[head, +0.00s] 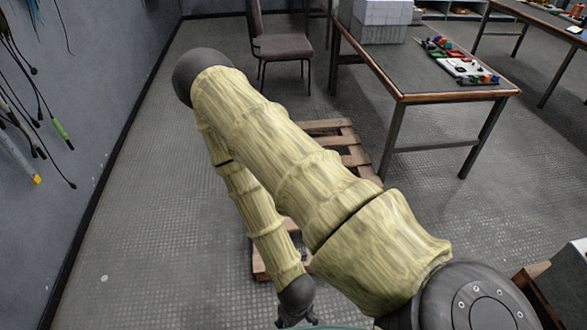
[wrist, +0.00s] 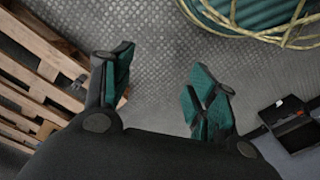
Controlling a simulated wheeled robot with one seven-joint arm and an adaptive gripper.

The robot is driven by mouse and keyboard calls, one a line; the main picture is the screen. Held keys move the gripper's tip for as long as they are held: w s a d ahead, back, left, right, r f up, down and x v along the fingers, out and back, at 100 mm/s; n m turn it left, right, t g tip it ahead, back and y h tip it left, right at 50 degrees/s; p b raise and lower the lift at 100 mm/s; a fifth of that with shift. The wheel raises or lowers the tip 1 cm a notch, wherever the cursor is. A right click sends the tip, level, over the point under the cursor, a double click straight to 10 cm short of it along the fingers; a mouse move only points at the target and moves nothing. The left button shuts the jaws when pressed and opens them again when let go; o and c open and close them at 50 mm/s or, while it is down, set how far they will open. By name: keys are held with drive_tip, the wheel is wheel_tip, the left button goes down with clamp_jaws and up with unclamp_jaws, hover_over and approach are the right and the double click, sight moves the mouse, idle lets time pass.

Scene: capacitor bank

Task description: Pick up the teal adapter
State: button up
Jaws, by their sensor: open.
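I cannot make out the teal adapter for certain in either view. My gripper (wrist: 158,82) is open in the wrist view, with teal pads on its dark fingers and only floor between them. In the head view my gripper (head: 297,312) is low at the bottom edge, partly cut off. Small coloured parts (head: 436,47) lie on the far table, too small to tell apart. A dark open case (wrist: 292,125) with a small red and white detail shows at the right of the wrist view.
A wooden pallet (head: 350,150) lies on the floor behind my arm; slats also show in the wrist view (wrist: 38,55). A large teal round thing with yellow strands (wrist: 255,18) is at upper right. A table (head: 425,85) and chair (head: 283,46) stand behind.

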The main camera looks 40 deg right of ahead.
drive_tip(key=w+d+f+m+t+b, duration=0.15)
drive_tip(key=w+d+f+b, duration=0.25)
drive_tip(key=w+f+b, duration=0.55)
drive_tip(key=w+d+f+m+b, duration=0.2)
drive_tip(key=w+d+f+b, duration=0.2)
drive_tip(key=w+f+b, duration=0.55)
drive_tip(key=w+d+f+m+t+h+b, duration=0.1)
drive_tip(key=w+d+f+m+b, duration=0.15)
drive_tip(key=w+d+b, duration=0.5)
drive_tip(key=w+d+f+m+t+h+b, duration=0.15)
drive_tip(key=w+f+b, duration=0.25)
drive_tip(key=w+b, duration=0.8)
drive_tip(key=shift+n+g, duration=0.3)
drive_tip(key=shift+n, duration=0.15)
drive_tip(key=d+f+b, duration=0.1)
drive_tip(key=f+b, duration=0.1)
drive_tip(key=b, duration=0.1)
drive_tip(key=d+f+b, duration=0.1)
drive_tip(key=f+b, duration=0.1)
drive_tip(key=f, duration=0.1)
drive_tip(key=d+f+b, duration=0.1)
drive_tip(key=f+b, duration=0.2)
drive_tip(key=shift+s+b, duration=0.3)
drive_tip(key=shift+s, duration=0.1)
drive_tip(key=shift+b+x, duration=0.7)
drive_tip(key=shift+x, duration=0.35)
drive_tip(key=shift+w+d+r, duration=0.1)
